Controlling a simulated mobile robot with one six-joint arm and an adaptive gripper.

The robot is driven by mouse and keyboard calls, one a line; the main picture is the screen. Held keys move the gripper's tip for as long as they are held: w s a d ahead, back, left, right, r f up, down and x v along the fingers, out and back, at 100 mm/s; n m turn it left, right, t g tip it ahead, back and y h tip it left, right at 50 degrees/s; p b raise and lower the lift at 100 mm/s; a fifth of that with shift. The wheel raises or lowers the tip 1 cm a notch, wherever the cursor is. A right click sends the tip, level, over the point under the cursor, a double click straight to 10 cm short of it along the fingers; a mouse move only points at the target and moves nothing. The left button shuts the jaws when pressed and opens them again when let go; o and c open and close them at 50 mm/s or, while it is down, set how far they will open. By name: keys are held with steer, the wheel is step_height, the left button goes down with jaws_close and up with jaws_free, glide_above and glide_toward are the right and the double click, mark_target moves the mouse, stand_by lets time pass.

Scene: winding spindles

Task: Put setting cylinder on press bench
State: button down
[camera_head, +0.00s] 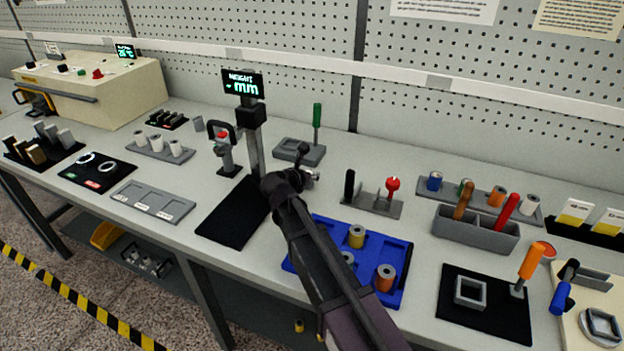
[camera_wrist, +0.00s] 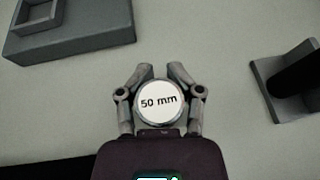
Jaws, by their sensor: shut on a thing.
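The setting cylinder (camera_wrist: 158,102) shows end-on in the wrist view, a round grey piece with a white face marked "50 mm". My gripper (camera_wrist: 160,72) is shut around it, one finger on each side. In the head view my gripper (camera_head: 302,179) is over the table, just right of the height gauge post; the cylinder is mostly hidden there by my arm. No label in view names the press bench, so I cannot tell which station it is. A small upright device with a red knob (camera_head: 224,155) stands left of the height gauge (camera_head: 252,130).
A grey block with a square recess (camera_wrist: 68,28) lies ahead left of my gripper. A grey stand with a black handle (camera_head: 372,200) is to the right. A black mat (camera_head: 233,213) lies left, and a blue tray of spools (camera_head: 400,270) lies under my arm.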

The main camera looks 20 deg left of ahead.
steer(key=shift+f, duration=0.25)
steer(key=shift+c, duration=1.2)
jaws_free()
steer(key=shift+r, duration=0.1)
steer(key=shift+r, duration=0.1)
steer(key=shift+s+r, duration=0.1)
steer(key=shift+r, duration=0.05)
steer(key=p+v, duration=0.5)
steer(key=v, duration=0.6)
steer(key=shift+s+a, duration=0.1)
steer(key=shift+s, duration=0.3)
